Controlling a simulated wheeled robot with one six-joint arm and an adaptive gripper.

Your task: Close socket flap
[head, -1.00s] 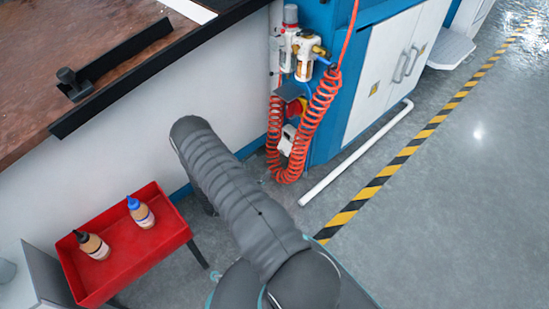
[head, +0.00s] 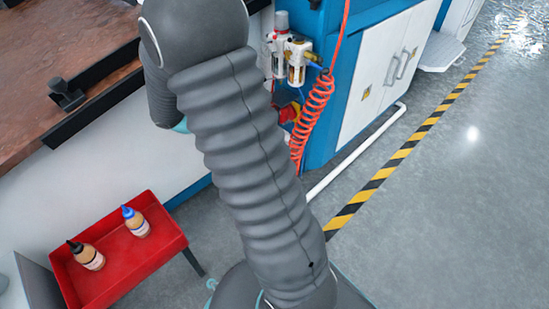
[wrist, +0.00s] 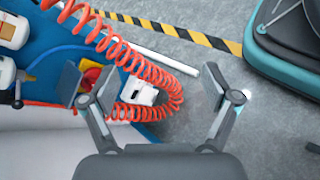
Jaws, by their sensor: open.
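The white socket (wrist: 143,94) shows in the wrist view on the blue machine side, beside the orange coiled hose. It is small, and I cannot make out how its flap stands. In the head view my arm hides the socket. My gripper (wrist: 142,80) is open and empty in the wrist view. Its fingers appear on either side of the socket in the picture, with no visible contact. The gripper is hidden behind my arm in the head view.
The orange coiled hose (wrist: 150,68) loops close around the socket. A red and yellow switch (wrist: 91,78) is beside it. A white pipe (head: 355,155) lies along the floor. A red tray (head: 120,262) with two bottles stands at lower left. Open floor is at right.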

